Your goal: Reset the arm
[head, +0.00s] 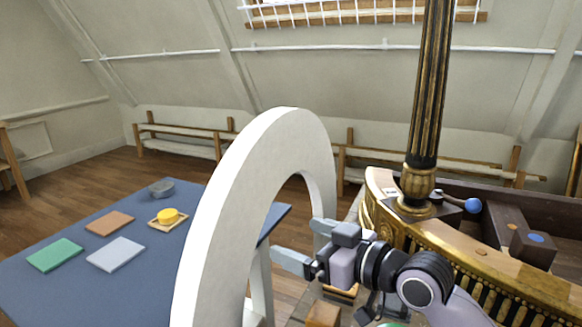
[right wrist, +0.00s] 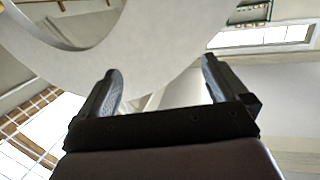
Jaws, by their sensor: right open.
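My right gripper (head: 305,245) reaches in from the lower right of the head view, its two fingers apart and pointing left. It is beside the right part of a large upright white ring (head: 212,225), and one finger overlaps the ring's opening in the picture. In the right wrist view the open gripper (right wrist: 160,82) has nothing between its fingers. The white ring (right wrist: 165,40) curves across the top there, beyond the fingertips. I cannot tell whether a finger touches it. My left gripper is not in view.
A blue table (head: 150,290) at left bears green, brown and pale flat blocks, a grey bowl (head: 161,188) and a yellow round piece (head: 168,215). A gilt curved console (head: 470,255) with a dark fluted column (head: 430,90) stands close at right. Wooden floor lies open behind the table.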

